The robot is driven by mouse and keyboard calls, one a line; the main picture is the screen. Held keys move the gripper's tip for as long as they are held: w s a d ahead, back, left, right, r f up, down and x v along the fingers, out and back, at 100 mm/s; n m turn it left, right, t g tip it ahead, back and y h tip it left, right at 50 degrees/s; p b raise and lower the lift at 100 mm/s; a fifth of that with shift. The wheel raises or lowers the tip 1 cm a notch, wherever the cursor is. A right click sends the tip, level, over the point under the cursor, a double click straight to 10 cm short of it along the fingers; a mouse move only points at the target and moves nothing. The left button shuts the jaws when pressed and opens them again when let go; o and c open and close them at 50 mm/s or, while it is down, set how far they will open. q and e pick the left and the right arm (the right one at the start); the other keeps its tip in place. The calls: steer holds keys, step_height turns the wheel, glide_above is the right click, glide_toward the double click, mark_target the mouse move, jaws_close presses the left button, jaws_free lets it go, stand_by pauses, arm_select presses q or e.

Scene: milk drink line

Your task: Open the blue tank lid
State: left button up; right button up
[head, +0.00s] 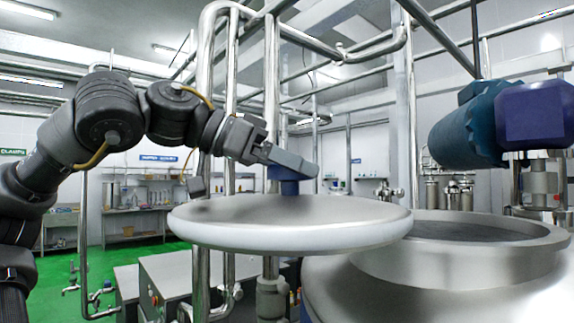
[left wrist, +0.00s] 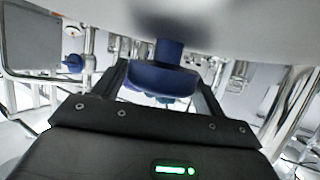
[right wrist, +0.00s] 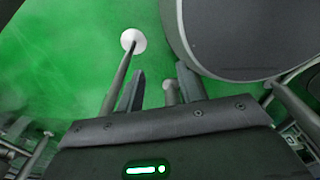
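The tank lid (head: 290,232) is a round, pale metal disc with a blue knob (head: 288,187) on top. In the head view it is about level and lies left of the tank mouth (head: 480,232), its right edge by the rim. Most of the round opening is uncovered. My left gripper (head: 292,163) is at the knob. In the left wrist view the blue knob (left wrist: 162,80) sits between the fingers, which bear on both its sides. My right gripper (right wrist: 161,78) is open and empty, seen only in the right wrist view, above green floor.
A blue motor (head: 470,130) hangs above the tank at the right. Vertical steel pipes (head: 271,90) stand just behind the lid. A grey cabinet (head: 170,285) is below the lid at the left. In the right wrist view, a large dark rounded body (right wrist: 245,40) is close beside the gripper.

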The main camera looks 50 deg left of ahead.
arm_select(q)
steer(key=shift+o, duration=0.9)
steer(key=shift+w, duration=0.1)
steer(key=b+v, duration=0.2)
steer(key=v, duration=0.9)
steer(key=shift+f, duration=0.1)
